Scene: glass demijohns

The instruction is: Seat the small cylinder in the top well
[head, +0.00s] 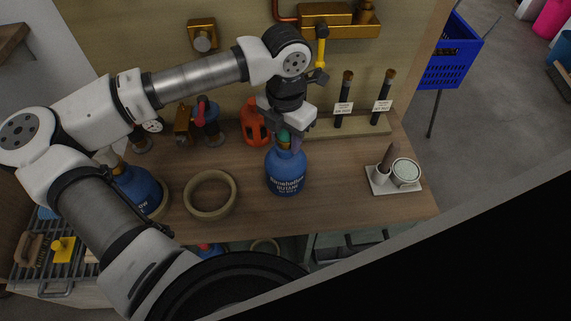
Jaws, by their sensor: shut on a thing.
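A small blue cylinder (286,174) with white lettering and a greenish top is upright over the right-middle of the wooden bench. My gripper (290,142) comes down from above and is shut on its neck. I cannot tell whether its base touches the bench. An empty tan ring (191,194), the likely well on the bench top, lies to its left, apart from it. Another blue cylinder (137,188) stands at the left with a tan ring at its base, partly hidden by my arm.
A red-orange jug (254,122) stands behind the blue cylinder. Two dark rods (344,98) (382,97) stand on a base at the back. A white tray (379,189) with a cup and a jar is at the right. Another ring (265,245) shows below the bench top.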

